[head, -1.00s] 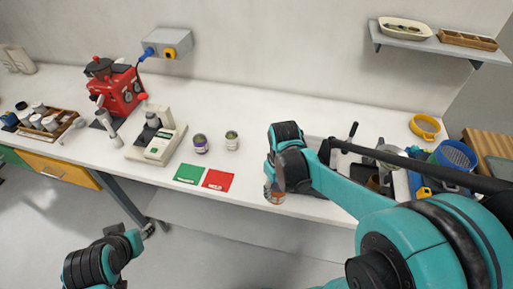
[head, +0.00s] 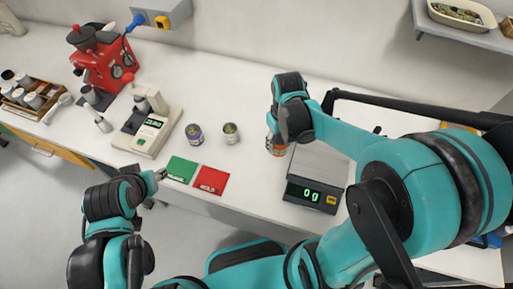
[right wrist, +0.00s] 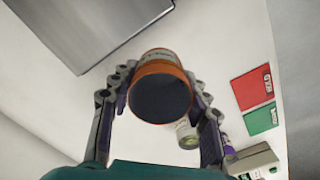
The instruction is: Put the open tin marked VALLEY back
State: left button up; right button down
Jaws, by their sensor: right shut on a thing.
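An orange tin (right wrist: 160,92) with a pale label is between the fingers of my right gripper (right wrist: 158,100), which is shut on it. Its dark round end faces the wrist camera; the label's lettering is too small to read. In the head view the tin (head: 276,148) hangs below my right gripper (head: 277,138), just left of the scale. A purple tin (head: 194,134) and a pale green-labelled tin (head: 231,134) stand apart on the counter. Which tin is marked VALLEY cannot be read. My left gripper (head: 157,179) is near the green card; its jaws are unclear.
A scale (head: 318,168) reads 0 g. A green card (head: 181,170) and a red card (head: 210,180) lie at the front edge. A wooden rack (head: 32,105) with several tins is at the far left, past a beige device (head: 147,128) and a red machine (head: 103,60).

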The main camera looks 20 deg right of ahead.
jog(key=w+a+f, duration=0.1)
jog(key=a, duration=0.1)
jog(key=w+a+f+b, duration=0.1)
jog(key=w+a+f, duration=0.1)
jog(key=w+a+f+b, duration=0.1)
jog(key=a+f, duration=0.1)
jog(key=shift+w+a+f, duration=0.15)
jog(key=shift+w+a, duration=0.25)
jog(key=shift+f+b, duration=0.65)
jog(key=shift+f, duration=1.25)
jog(key=shift+f, duration=0.15)
jog(key=c, duration=0.8)
grip_release()
jog(key=shift+o, duration=0.2)
